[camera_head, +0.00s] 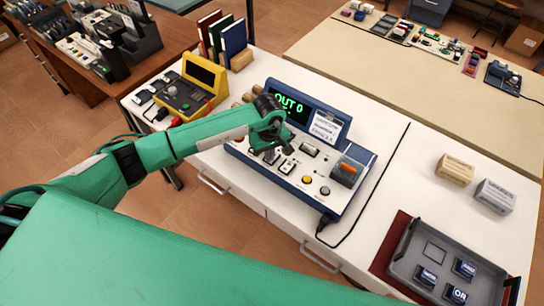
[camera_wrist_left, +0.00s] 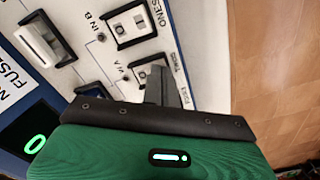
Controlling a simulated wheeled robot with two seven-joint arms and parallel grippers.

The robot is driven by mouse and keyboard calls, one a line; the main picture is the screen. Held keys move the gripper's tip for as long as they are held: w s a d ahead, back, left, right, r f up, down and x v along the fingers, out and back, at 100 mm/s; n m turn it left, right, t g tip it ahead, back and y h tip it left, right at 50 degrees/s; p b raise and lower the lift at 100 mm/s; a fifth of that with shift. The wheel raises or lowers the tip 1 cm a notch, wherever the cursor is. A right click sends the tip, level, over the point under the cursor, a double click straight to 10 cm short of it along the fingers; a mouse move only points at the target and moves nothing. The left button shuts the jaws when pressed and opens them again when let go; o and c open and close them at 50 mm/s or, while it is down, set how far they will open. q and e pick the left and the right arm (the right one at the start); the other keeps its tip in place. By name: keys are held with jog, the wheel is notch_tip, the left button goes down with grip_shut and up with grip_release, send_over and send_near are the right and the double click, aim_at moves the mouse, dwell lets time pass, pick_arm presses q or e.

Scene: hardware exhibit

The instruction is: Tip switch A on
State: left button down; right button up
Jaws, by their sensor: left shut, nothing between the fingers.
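The exhibit panel (camera_head: 322,196) is a blue-edged white console with a green display reading OUT 0 (camera_head: 289,106). Switch A (camera_wrist_left: 148,70) is a small white rocker in a dark frame beside a partly hidden label ending in A; it is partly covered by my fingers. In the head view it appears to be the leftmost front switch (camera_head: 270,156). Switch B (camera_wrist_left: 130,24), labelled IN B, sits beside it. My left gripper (camera_head: 287,148) is shut and empty, its fingertips (camera_wrist_left: 166,88) at or just over switch A; contact cannot be told. My right gripper is not in view.
A yellow console (camera_head: 190,92) stands left of the panel, with books (camera_head: 225,38) behind. A cable runs from the panel's right front. At right are two small blocks (camera_head: 455,169) and a grey tray (camera_head: 405,262) with dark blocks.

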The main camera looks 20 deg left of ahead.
pick_arm(q)
jog(key=shift+f, duration=0.15)
jog(key=shift+r, duration=0.75)
jog(key=shift+r+p, duration=1.15)
jog(key=shift+r, duration=1.6)
jog(key=shift+d, duration=0.1)
